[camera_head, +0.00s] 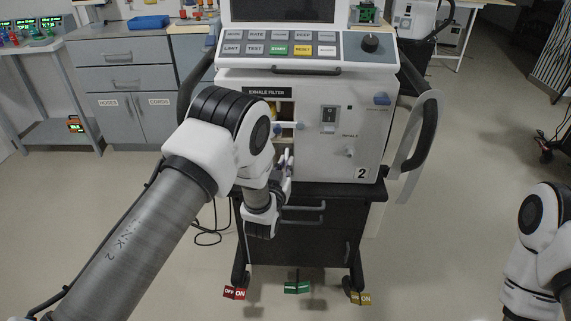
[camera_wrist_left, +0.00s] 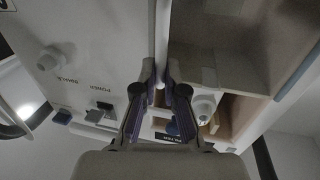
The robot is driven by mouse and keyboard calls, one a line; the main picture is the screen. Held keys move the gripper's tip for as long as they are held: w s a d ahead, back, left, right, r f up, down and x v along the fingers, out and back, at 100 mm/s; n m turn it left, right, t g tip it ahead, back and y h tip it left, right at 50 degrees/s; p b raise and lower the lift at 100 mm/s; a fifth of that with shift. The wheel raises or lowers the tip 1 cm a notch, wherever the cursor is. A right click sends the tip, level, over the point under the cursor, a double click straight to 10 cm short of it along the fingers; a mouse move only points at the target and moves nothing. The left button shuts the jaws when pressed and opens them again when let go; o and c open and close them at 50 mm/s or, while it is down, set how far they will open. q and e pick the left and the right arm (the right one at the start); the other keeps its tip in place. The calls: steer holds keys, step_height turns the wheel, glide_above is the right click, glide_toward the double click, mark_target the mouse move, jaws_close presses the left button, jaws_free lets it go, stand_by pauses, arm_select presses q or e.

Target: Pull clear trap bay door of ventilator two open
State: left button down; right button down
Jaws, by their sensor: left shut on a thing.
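Ventilator two (camera_head: 335,160) stands ahead, marked "2" at its lower front. My left gripper (camera_head: 287,165) is at the lower left of its front, below the "EXHALE FILTER" label (camera_head: 268,92), with my left arm hiding much of that area. In the left wrist view my left gripper (camera_wrist_left: 160,88) is shut on a pale upright bar (camera_wrist_left: 162,40), which looks like the handle or edge of the trap bay door. A tan-walled bay (camera_wrist_left: 225,55) shows to the right of the bar. How far the door stands open cannot be told. My right gripper is out of view.
The black cart (camera_head: 325,235) below has coloured floor tags (camera_head: 297,287). A grey cabinet (camera_head: 125,100) stands back left. Open floor lies to the right.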

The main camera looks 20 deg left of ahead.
arm_select(q)
steer(key=s+a+m+g+h+p, duration=0.3)
steer(key=s+a+m+g+h, duration=0.15)
steer(key=s+m+h, duration=0.5)
steer(key=s+a+m+g+h+p, duration=0.1)
steer(key=s+a+m+g+h, duration=0.3)
steer(key=a+g+h, duration=0.3)
steer(key=shift+s+a+m+h, duration=0.35)
steer(key=shift+s+a+h, duration=0.15)
steer(key=shift+a, duration=1.6)
steer(key=shift+r, duration=0.1)
steer(key=c, duration=1.2)
jaws_free()
steer(key=shift+d, duration=0.1)
